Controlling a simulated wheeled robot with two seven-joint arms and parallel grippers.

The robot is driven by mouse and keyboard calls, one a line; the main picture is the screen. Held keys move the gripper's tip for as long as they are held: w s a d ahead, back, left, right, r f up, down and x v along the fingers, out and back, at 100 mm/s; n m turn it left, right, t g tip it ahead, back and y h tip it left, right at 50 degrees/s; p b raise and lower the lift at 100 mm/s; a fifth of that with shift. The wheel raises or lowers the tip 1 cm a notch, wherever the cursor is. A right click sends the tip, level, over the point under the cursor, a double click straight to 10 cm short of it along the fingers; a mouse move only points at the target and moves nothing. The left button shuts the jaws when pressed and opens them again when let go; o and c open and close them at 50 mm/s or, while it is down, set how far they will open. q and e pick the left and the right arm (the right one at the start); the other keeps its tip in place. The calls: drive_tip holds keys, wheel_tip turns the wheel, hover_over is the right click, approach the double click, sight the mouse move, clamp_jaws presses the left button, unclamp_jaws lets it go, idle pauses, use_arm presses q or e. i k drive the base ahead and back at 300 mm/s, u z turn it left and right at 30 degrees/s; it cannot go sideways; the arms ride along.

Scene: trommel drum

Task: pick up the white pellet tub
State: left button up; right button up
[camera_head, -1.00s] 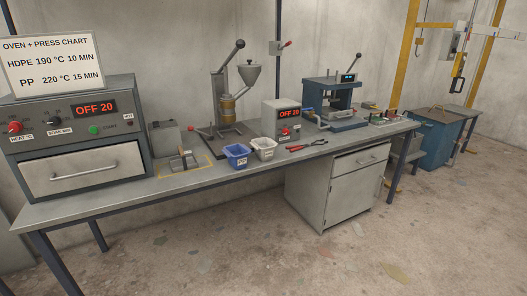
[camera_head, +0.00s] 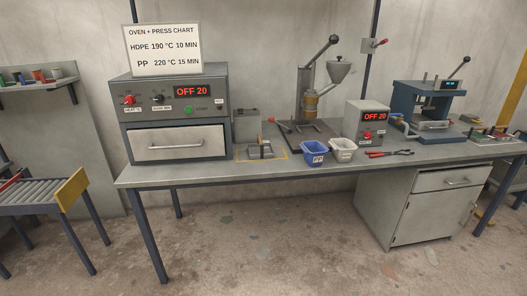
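The white pellet tub (camera_head: 343,149) stands upright on the grey workbench (camera_head: 200,171), near its front edge. It has a small label on its front that I cannot read. A blue tub (camera_head: 314,154) labelled PP stands just to its left, close beside it. Neither of my grippers nor my arms shows in the head view.
A control box (camera_head: 366,124) reading OFF 20 stands behind the white tub, and red-handled pliers (camera_head: 388,153) lie to its right. An injection press (camera_head: 312,105) rises behind the tubs. The oven (camera_head: 175,115) is at left. A roller conveyor (camera_head: 35,192) stands at far left. Floor in front is clear.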

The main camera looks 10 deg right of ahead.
sight(342, 151)
drive_tip(key=k, duration=0.4)
drive_tip(key=z, duration=0.55)
drive_tip(key=i, duration=1.55)
drive_tip(key=u, duration=0.6)
